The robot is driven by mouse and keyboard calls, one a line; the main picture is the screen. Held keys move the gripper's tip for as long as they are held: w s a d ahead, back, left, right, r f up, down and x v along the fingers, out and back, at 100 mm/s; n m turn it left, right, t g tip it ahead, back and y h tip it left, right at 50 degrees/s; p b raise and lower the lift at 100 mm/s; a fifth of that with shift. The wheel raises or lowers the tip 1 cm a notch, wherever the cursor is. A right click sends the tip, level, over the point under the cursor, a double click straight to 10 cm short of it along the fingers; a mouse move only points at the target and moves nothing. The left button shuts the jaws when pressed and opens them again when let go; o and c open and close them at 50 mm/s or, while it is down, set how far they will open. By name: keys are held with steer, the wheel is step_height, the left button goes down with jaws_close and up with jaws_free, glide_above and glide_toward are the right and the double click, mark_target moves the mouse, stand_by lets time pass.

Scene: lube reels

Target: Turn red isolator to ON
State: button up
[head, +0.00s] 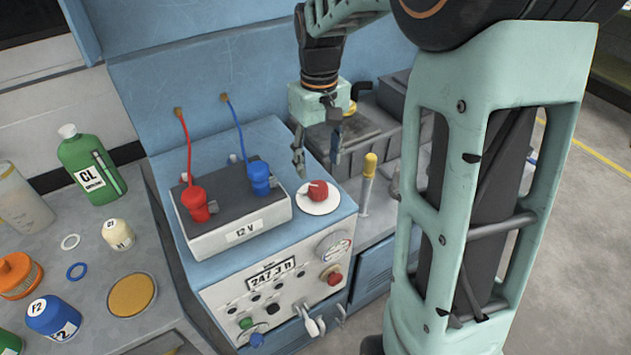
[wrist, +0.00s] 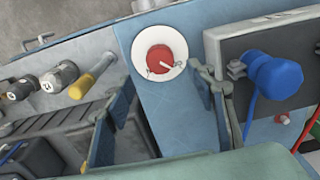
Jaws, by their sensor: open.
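The red isolator (head: 317,190) is a round red knob on a white disc (head: 318,205), on top of the blue cabinet to the right of the 12 V battery. In the wrist view the red knob (wrist: 160,59) shows at upper middle with a light pointer mark on its lower right. Any ON or OFF lettering is too small to read. My gripper (head: 318,158) is open and empty, above and just behind the isolator. In the wrist view its two fingers (wrist: 168,105) stand apart, with the knob beyond and between them; they do not touch it.
The 12 V battery (head: 237,229) with red (head: 195,202) and blue (head: 259,177) terminal caps and cables stands close left. A yellow-topped post (head: 369,168) stands close right. The front panel (head: 275,290) carries knobs, a gauge and levers. Bottles stand on the left bench.

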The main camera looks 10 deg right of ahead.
mark_target(318, 186)
step_height(318, 186, down, 9)
steer(key=shift+r, duration=0.2)
steer(key=c, duration=1.2)
steer(key=shift+o, duration=0.2)
